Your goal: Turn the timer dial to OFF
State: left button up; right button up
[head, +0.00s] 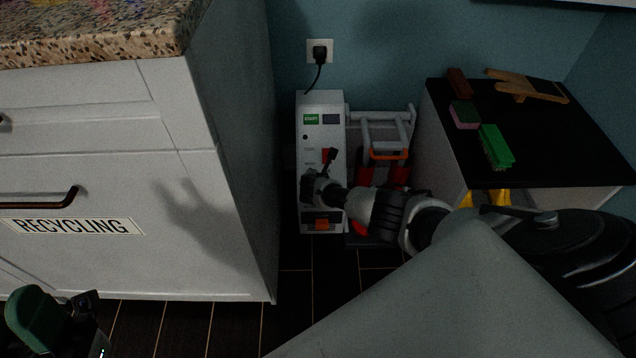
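A narrow white machine (322,104) stands on the floor against the blue wall. Its front has a green START label (311,119), a small dark display (331,119), a small dark round spot (305,137) and a red patch (327,154). I cannot make out the timer dial for certain; my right gripper covers part of the front. My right gripper (322,168) is at the middle of the machine's front. Contact and finger opening are unclear. My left gripper (84,308) is partly in view at the bottom left, away from the machine; its opening is unclear.
A white cabinet marked RECYCLING (200,120) with a granite top (100,30) stands to the left. A black-topped table (560,125) with brushes and a sponge (464,114) stands to the right. A grey-framed item (384,130) is beside the machine. A plug (319,52) is in the wall.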

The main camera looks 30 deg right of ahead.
jog(key=p+v, duration=0.2)
jog(key=shift+s+a+r, duration=0.1)
jog(key=shift+s+r, duration=0.1)
jog(key=shift+r, duration=0.1)
pick_arm(q)
jog(key=w+f+g+y+p, duration=0.2)
jog(key=w+f+g+y, duration=0.1)
jog(key=w+f+g, duration=0.6)
jog(key=s+a+f+g+y+p, duration=0.2)
jog(key=s+f+g+y+p, duration=0.1)
jog(key=f+g, duration=0.5)
jog(key=shift+s+a+f+g+p, duration=0.4)
jog(key=shift+s+g, duration=0.6)
jog(key=shift+g, duration=0.8)
pick_arm(e)
jog(key=v, duration=0.7)
pick_arm(q)
jog(key=shift+d+r, duration=0.1)
jog(key=shift+d, duration=0.1)
pick_arm(e)
jog(key=shift+a, duration=0.1)
jog(key=shift+s+a, duration=0.1)
